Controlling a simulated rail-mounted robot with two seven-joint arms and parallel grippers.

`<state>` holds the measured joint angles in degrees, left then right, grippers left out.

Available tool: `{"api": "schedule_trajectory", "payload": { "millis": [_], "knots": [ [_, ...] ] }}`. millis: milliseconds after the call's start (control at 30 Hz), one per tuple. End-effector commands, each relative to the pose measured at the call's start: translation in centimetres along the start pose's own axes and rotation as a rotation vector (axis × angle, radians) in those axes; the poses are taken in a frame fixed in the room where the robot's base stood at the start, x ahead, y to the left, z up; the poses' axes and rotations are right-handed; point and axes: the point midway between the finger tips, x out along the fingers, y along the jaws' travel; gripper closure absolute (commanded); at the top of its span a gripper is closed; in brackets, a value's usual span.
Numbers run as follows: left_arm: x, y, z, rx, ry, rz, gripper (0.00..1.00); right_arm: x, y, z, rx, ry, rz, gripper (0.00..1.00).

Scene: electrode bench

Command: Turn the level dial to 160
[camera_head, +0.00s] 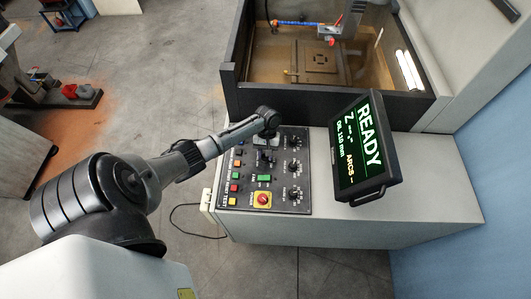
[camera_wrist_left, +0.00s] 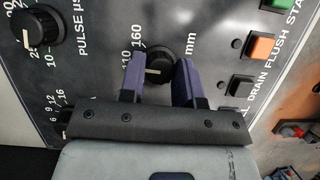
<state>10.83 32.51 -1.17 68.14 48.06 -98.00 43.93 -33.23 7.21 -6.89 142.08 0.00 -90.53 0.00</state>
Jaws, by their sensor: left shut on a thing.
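The level dial (camera_wrist_left: 158,58) is a round black knob on the dark control panel, with 110, 160 and mm printed around it in the left wrist view. A short white mark on the knob points toward the left of that picture, near the 110 side. My left gripper (camera_wrist_left: 162,66) is shut on this dial, one purple finger on each side of it. In the head view my left gripper (camera_head: 267,142) reaches the upper part of the panel (camera_head: 283,204) and hides the dial. The screen (camera_head: 364,150) reads READY and OIL 110 mm. My right gripper is out of view.
Another knob marked PULSE (camera_wrist_left: 37,38) stands left of the level dial in the wrist view. An orange button (camera_wrist_left: 263,48) and a green button lie to the right. A red knob on yellow (camera_head: 262,200) sits low on the panel. The oil tank (camera_head: 295,104) stands behind.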

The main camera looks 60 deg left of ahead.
Motion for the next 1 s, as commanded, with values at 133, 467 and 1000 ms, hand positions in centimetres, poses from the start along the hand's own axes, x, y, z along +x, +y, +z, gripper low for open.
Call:
{"api": "schedule_trajectory", "payload": {
  "millis": [133, 467, 1000],
  "knots": [
    [-0.4, 0.1, 0.1, 0.09, -0.001, -0.04, 0.93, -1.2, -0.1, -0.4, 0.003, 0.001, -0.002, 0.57],
    [-0.3, 0.2, 0.1, 0.352, -0.001, -0.147, 0.93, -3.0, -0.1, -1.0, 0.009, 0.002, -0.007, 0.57],
    [0.0, 0.4, 0.1, 0.636, 0.0, -0.264, 0.93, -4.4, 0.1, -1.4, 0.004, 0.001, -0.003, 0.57]
  ]
}}
